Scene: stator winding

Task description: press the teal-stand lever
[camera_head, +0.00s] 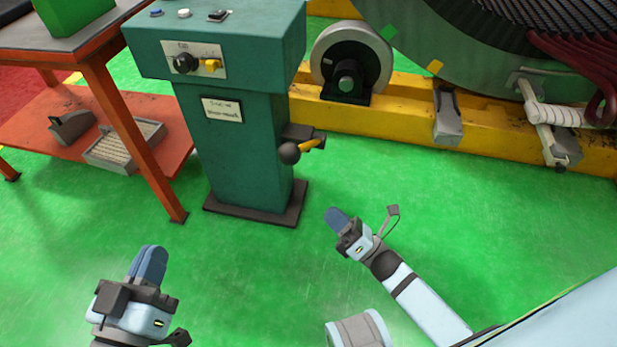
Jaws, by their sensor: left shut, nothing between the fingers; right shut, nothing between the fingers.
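The teal stand (240,145) stands upright on a dark base plate at the upper left of centre in the head view. Its lever (291,152) sticks out from the right side, with a round dark knob and a yellow part beside it. My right gripper (336,217) is shut and empty, below and to the right of the lever and apart from it. My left gripper (152,265) is shut and empty at the lower left, in front of the orange table and well away from the stand.
An orange table (100,80) with a lower shelf stands left of the stand. A tray (125,145) sits on that shelf. A yellow beam (400,120) with a roller and the large stator (460,50) lies behind. The green floor in front is clear.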

